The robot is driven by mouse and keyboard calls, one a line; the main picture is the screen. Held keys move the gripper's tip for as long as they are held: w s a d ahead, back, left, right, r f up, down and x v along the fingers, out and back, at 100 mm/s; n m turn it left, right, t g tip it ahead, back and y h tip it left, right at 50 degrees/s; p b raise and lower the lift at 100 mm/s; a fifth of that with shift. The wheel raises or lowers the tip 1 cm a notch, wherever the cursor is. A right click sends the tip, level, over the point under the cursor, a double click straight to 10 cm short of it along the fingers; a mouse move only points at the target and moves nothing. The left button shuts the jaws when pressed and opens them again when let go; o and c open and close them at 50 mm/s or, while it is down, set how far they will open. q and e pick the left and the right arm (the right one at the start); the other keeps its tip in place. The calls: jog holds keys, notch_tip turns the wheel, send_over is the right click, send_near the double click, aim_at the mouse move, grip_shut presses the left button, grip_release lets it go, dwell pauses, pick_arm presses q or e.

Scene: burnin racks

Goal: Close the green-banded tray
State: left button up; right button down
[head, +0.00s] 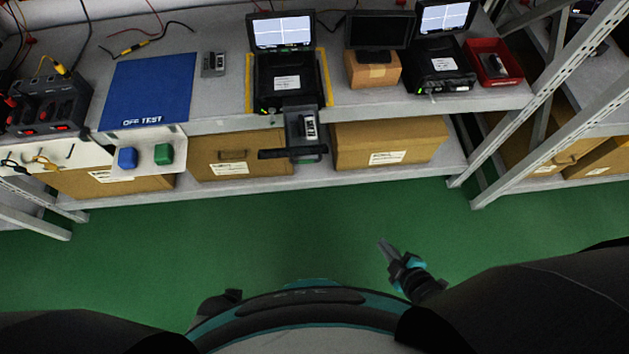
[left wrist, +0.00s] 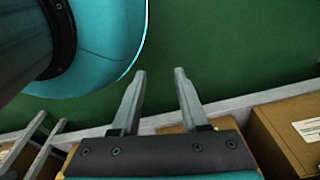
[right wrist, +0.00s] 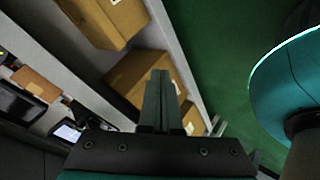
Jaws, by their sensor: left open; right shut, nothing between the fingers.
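The green-banded tray (head: 303,125) is pulled out toward me from the front of the black tester (head: 286,83) in the middle of the bench. A dark handle bar (head: 290,153) crosses its front, with a little green showing there. A small grey unit with a white label (head: 310,125) sits in the tray. My right gripper (head: 385,243) is shut and empty, over the green floor below and right of the tray, apart from it. It also shows in the right wrist view (right wrist: 159,75). My left gripper (left wrist: 160,74) is open and empty in the left wrist view.
A blue mat (head: 150,85) and a small grey unit (head: 214,63) lie left of the tester. Another black tester (head: 440,68) and a red bin (head: 493,62) stand right. Cardboard boxes (head: 388,145) fill the lower shelf. The green floor before the rack is clear.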

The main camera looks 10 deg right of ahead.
jog(key=w+a+r+n+t+y+b, duration=0.1)
jog(key=a+r+n+t+y+b, duration=0.1)
jog(key=a+r+n+y+b, duration=0.35)
jog(key=w+a+r+n+t+y+b, duration=0.25)
jog(key=r+n+y, duration=0.35)
jog(key=r+n, duration=0.4)
pick_arm(q)
jog(key=w+d+r+t+b, duration=0.1)
jog(key=w+r, duration=0.5)
jog(key=w, duration=0.4)
jog(key=shift+d+r+t+b, duration=0.3)
jog(key=shift+t+b, duration=0.05)
jog(key=shift+t, duration=0.05)
pick_arm(e)
jog(key=w+d+f+x, duration=0.1)
jog(key=x, duration=1.1)
jog(key=shift+w+a+n+g, duration=0.3)
jog(key=shift+n+g, duration=0.05)
jog(key=shift+g, duration=0.1)
pick_arm(q)
jog(key=shift+w, duration=0.1)
